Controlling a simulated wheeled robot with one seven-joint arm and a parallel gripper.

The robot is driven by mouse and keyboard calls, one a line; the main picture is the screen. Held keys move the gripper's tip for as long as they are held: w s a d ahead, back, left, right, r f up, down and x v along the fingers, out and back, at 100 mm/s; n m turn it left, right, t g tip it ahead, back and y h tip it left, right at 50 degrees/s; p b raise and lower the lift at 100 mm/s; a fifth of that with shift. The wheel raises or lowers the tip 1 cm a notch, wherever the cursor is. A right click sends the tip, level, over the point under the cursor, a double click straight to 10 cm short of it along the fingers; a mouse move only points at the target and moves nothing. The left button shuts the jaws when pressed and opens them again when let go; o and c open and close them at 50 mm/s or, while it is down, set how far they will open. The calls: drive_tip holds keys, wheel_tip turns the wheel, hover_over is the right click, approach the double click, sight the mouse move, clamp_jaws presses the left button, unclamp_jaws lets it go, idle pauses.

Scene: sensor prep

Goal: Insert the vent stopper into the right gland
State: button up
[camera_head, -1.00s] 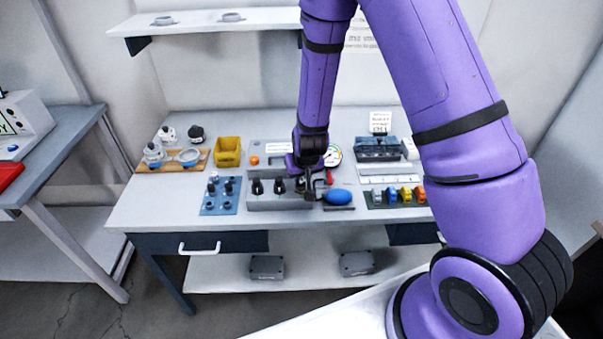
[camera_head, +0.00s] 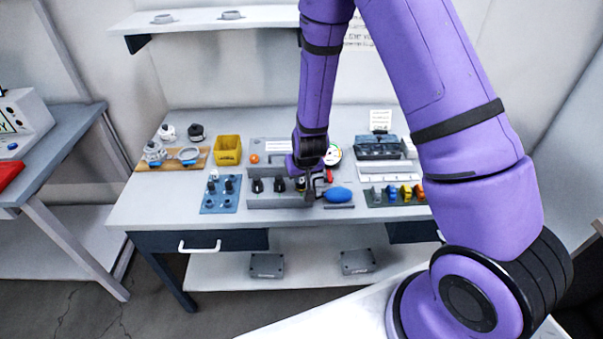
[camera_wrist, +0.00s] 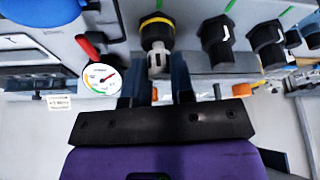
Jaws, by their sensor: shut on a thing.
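The right gland (camera_head: 300,184) is the rightmost black fitting on the grey fixture. In the wrist view the gland (camera_wrist: 157,30) is black with a yellow ring. A small light-grey slotted piece, apparently the vent stopper (camera_wrist: 157,64), sits between my fingertips in line with the gland. Its far end meets the gland's dark face; I cannot tell how deep it goes. My gripper (camera_head: 313,196) is at the fixture's right end, shut on the stopper. In the wrist view the gripper's (camera_wrist: 157,75) two dark fingers flank it. The head view hides the stopper behind the gripper.
More black glands (camera_wrist: 217,38) stand beside it on the fixture (camera_head: 265,203). A pressure gauge (camera_wrist: 100,78), a red handle (camera_wrist: 88,47) and a blue oval object (camera_head: 338,195) lie close to the gripper. A yellow bin (camera_head: 228,150) stands left; bare bench (camera_head: 150,200) is at the front left.

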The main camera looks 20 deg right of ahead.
drive_tip(key=shift+f, duration=0.45)
idle(0.5)
drive_tip(key=o, duration=0.9)
drive_tip(key=shift+c, duration=0.2)
drive_tip(key=shift+r, duration=3.5)
